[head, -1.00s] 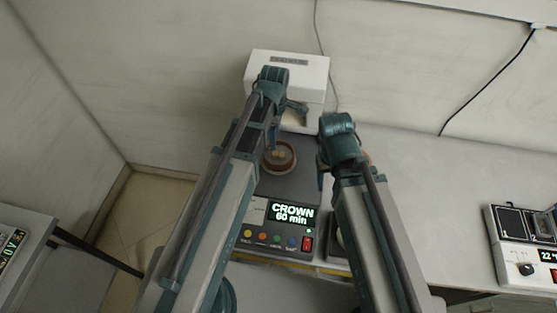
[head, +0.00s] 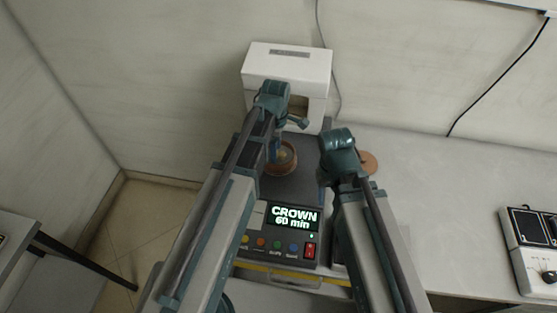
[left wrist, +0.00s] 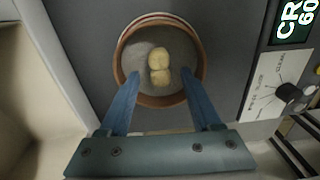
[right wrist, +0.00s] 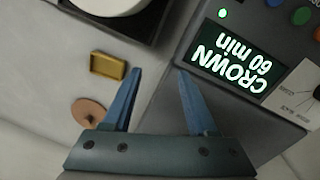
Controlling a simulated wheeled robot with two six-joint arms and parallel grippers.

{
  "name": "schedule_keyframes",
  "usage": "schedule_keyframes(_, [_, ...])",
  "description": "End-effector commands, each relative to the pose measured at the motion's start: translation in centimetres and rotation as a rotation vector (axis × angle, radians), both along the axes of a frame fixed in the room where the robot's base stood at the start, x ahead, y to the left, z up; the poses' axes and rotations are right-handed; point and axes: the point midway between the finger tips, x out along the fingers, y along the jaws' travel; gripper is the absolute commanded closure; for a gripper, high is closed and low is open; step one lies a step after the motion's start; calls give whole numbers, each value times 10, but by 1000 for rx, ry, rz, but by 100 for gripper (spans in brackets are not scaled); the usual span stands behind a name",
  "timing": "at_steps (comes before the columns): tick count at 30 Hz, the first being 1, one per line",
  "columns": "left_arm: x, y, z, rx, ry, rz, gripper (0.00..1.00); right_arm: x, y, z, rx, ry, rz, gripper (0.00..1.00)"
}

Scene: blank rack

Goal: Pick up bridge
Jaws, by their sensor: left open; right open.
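The bridge (left wrist: 160,63) shows in the left wrist view as two joined, pale yellow tooth-like lumps. It lies in a round dish with a brown rim (left wrist: 160,101) on the dark machine. In the head view the dish (head: 284,170) is partly hidden by my left arm. My left gripper (left wrist: 160,73) is open above the dish, its fingertips on either side of the bridge and apart from it. My right gripper (right wrist: 159,72) is open and empty, over the right side of the machine, beside the lit display.
The machine's display (head: 294,217) reads "CROWN 60 min". A white box with an opening (head: 290,68) stands behind the dish. A brown disc (right wrist: 89,111) and a small yellow tray (right wrist: 109,67) lie to the right of the machine. The right-hand counter (head: 440,190) is largely clear.

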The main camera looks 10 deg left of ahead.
Motion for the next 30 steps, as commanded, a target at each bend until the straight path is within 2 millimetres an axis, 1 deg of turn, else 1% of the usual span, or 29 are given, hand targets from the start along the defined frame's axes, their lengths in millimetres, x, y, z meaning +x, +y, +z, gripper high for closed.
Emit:
schedule_keyframes(1, [0,0,-6,0,0,0,35,0,0,-6,0,0,0,42])
schedule_keyframes(8, [0,0,-4,0,0,0,35,0,0,-4,0,0,0,42])
schedule_keyframes(9, [0,0,-4,0,0,0,39,0,0,-4,0,0,0,42])
schedule_keyframes(11, [0,0,-4,0,0,0,49,0,0,-4,0,0,0,42])
schedule_keyframes(12, [0,0,-4,0,0,0,57,0,0,-4,0,0,0,42])
schedule_keyframes(14, [0,0,-4,0,0,0,67,0,0,-4,0,0,0,42])
schedule_keyframes(15, [0,0,-4,0,0,0,75,0,0,-4,0,0,0,42])
schedule_keyframes(19, [0,0,-4,0,0,0,98,0,0,-4,0,0,0,42])
schedule_keyframes(20, [0,0,-4,0,0,0,100,0,0,-4,0,0,0,42])
schedule_keyframes(30, [0,0,-4,0,0,0,100,0,0,-4,0,0,0,42])
